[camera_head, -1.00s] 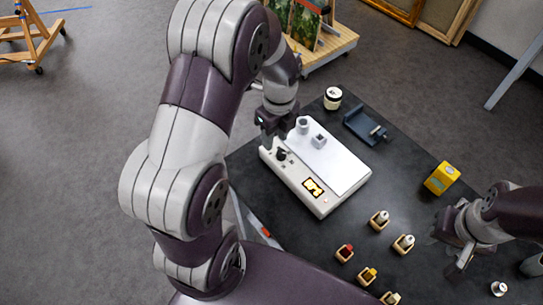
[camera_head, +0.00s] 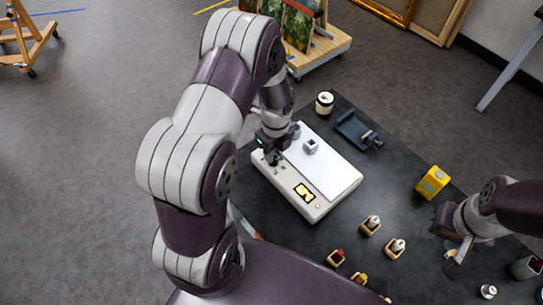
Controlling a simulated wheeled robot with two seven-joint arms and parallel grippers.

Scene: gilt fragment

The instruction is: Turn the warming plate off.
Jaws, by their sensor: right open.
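The warming plate (camera_head: 338,176) is a pale box with a white top, lying on the dark table. A lit yellow display (camera_head: 304,191) shows on its front strip, with a small orange spot (camera_head: 318,206) beside it. My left gripper (camera_head: 272,158) is at the left end of that strip, over the spot where the dark knob sits. The gripper largely hides the knob, and I cannot tell whether they touch or whether the fingers are shut. My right gripper (camera_head: 452,250) is open over the table at the right, away from the plate.
A small grey block (camera_head: 311,146) stands on the plate's top. A white jar (camera_head: 325,103) and a dark holder (camera_head: 357,130) are behind it. A yellow box (camera_head: 432,182) is to the right. Several small bottles in wooden holders, one of them here (camera_head: 371,225), stand in front.

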